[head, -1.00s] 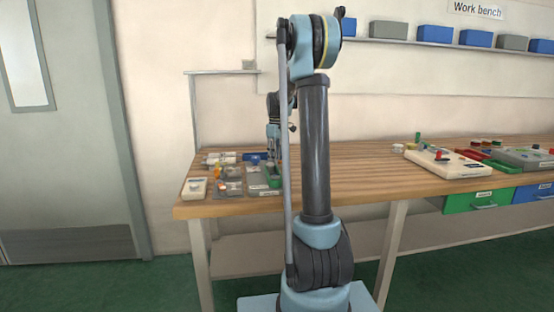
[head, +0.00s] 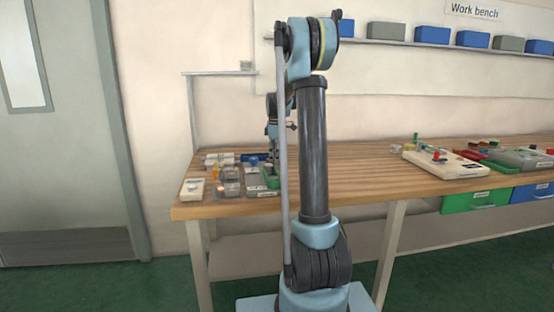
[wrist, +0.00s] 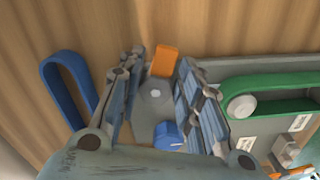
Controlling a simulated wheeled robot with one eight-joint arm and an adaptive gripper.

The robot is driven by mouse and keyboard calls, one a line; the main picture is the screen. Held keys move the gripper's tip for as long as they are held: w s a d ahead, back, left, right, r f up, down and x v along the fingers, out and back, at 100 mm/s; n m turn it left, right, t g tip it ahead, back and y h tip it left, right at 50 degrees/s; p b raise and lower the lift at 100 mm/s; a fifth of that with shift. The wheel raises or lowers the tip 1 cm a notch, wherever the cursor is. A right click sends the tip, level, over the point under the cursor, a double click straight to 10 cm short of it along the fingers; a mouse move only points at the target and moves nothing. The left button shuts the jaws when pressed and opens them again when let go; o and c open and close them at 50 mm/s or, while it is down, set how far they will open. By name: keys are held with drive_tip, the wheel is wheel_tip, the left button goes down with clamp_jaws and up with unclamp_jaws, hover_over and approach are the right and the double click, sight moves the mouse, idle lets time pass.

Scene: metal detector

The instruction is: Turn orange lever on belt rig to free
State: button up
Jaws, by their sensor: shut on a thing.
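In the wrist view the orange lever (wrist: 164,61) shows as a short block between the fingertips of my gripper (wrist: 160,68). The gripper is shut on it. The belt rig (wrist: 210,68) is a grey plate under and right of the fingers. A green belt loop (wrist: 268,83) runs around a pale round pulley (wrist: 242,106) on it. A round pin (wrist: 155,94) and a blue knob (wrist: 168,134) show between the fingers. In the head view my gripper (head: 272,160) is low over the bench's left part, largely hidden by my arm. The lever cannot be made out there.
A blue belt loop (wrist: 68,88) lies left of the gripper on the wooden bench. In the head view a small white box (head: 193,189) and several small devices crowd the bench's left end. The middle of the bench (head: 365,165) is clear.

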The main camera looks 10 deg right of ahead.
drive_tip(key=o, duration=0.8)
drive_tip(key=shift+d, duration=0.1)
drive_tip(key=shift+c, duration=0.2)
wheel_tip(320, 180, up, 12)
idle(0.4)
